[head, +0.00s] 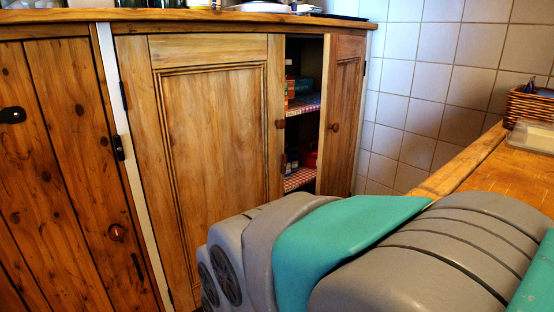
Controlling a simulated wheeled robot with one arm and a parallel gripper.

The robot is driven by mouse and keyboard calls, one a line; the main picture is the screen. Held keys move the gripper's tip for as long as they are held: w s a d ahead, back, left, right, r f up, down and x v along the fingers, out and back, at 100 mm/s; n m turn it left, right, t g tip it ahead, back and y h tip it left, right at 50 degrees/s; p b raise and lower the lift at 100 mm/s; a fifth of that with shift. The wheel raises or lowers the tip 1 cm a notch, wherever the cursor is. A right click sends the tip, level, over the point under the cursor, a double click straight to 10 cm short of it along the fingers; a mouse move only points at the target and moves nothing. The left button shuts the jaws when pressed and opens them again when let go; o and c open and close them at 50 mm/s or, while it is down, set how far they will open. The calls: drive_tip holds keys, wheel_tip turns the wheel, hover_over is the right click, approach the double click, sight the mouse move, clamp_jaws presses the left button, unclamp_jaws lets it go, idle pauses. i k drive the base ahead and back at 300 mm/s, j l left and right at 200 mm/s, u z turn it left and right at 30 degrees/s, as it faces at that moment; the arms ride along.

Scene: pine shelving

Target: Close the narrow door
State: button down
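The narrow door (345,105) is the slim wooden panel at the right end of the pine cupboard, with a small round knob (335,127). It stands ajar, with a dark gap between it and the wide door (220,140). Through the gap, shelves with red-checked edges (304,104) and a few items show. The wide door appears shut and has its own round knob (280,124). My grey and teal arm fills the lower right and hides the cupboard's lower part. My gripper is not in view.
A darker plank door (65,170) is at the left. Dishes stand on the cupboard's worktop (180,16). A wooden counter (470,165) with a wicker basket (528,104) runs along the right. A tiled wall (430,90) is behind.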

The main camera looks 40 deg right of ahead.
sight(344, 60)
drive_tip(key=z, duration=1.55)
